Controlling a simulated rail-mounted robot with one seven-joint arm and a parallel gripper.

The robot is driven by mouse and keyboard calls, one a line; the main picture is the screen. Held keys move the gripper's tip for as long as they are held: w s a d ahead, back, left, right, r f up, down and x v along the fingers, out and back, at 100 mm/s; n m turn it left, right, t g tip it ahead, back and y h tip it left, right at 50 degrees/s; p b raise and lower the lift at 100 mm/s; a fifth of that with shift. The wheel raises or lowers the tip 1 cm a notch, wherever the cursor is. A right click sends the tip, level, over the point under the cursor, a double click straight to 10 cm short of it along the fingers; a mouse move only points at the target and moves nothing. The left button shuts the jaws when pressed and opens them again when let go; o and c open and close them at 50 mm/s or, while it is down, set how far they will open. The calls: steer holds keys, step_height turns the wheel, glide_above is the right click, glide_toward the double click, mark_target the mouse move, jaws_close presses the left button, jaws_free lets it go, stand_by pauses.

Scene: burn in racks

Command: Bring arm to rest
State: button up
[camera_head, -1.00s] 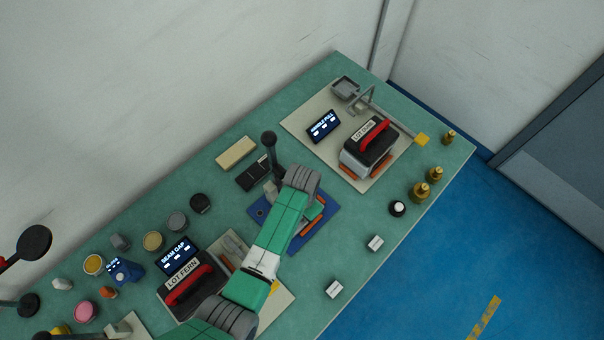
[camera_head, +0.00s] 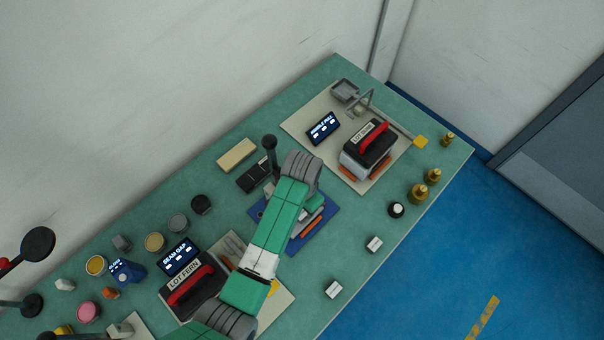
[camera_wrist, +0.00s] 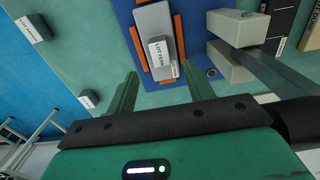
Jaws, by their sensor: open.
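My green arm reaches over the workbench in the head view, and its wrist covers part of a blue pad (camera_head: 328,222). My gripper (camera_wrist: 160,70) shows in the wrist view with its two green fingers apart and nothing between them. Beyond the fingertips, a grey block (camera_wrist: 152,18) with a white label reading LOT FERN lies on the blue pad (camera_wrist: 195,40) between orange strips (camera_wrist: 179,36). The fingers appear apart from the block.
A black box with red handle (camera_head: 190,293) sits lower left near my arm; a similar one (camera_head: 368,142) stands on the beige mat (camera_head: 297,121) at upper right. A dark post (camera_head: 269,146) stands close to my wrist. Brass weights (camera_head: 418,193) line the right edge.

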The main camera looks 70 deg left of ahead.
steer(key=shift+r, duration=0.2)
stand_by(0.3)
